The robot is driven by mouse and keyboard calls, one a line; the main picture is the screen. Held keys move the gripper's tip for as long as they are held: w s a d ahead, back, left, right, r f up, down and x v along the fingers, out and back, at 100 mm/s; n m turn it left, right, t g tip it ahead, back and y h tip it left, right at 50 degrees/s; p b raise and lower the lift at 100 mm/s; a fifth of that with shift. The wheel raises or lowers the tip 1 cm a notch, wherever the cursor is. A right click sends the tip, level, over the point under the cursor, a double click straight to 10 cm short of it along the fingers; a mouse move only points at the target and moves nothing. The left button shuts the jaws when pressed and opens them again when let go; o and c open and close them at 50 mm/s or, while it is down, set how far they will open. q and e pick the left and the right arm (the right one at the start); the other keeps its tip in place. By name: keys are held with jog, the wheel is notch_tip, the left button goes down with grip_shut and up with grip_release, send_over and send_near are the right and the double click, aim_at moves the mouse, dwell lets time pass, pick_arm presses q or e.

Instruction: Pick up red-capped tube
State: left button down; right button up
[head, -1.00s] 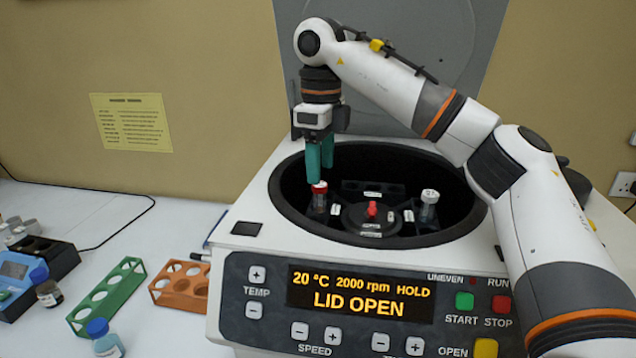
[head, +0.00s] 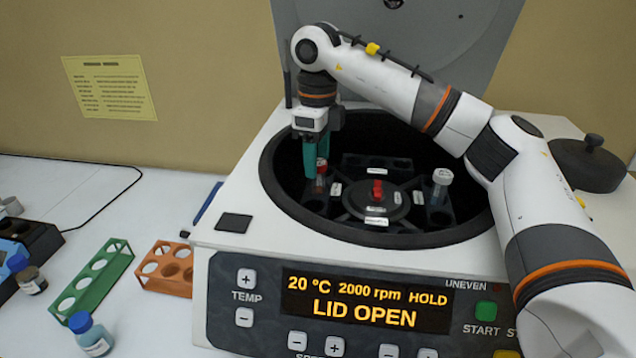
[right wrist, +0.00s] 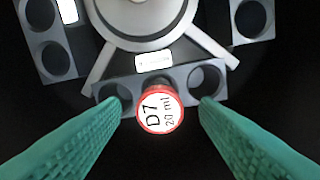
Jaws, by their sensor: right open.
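The red-capped tube (head: 320,175) stands in a rotor holder on the left side inside the open centrifuge (head: 240,180). In the right wrist view its red-rimmed white cap (right wrist: 160,109) reads "D7 20 ml" and sits between the fingers. My right gripper (head: 315,172) points down into the bowl with its green fingers at the tube's cap. In the right wrist view the fingers (right wrist: 160,125) are open, with a gap on both sides of the cap. A white-capped tube (head: 441,182) stands on the rotor's right side. My left gripper is not in view.
The rotor has a red central knob (head: 377,190) and empty holes. The bowl rim surrounds my gripper. A green rack (head: 92,283), an orange rack (head: 167,268) and a blue-capped bottle (head: 90,335) are on the table at left. A dark round lid (head: 588,163) lies at right.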

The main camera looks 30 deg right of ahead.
aim_at(318, 187)
notch_tip(318, 187, down, 4)
jog(key=shift+d+f+p, duration=0.1)
jog(key=shift+f+p, duration=0.05)
jog(key=shift+p, duration=0.5)
jog(key=c, duration=1.1)
jog(key=shift+o, duration=0.2)
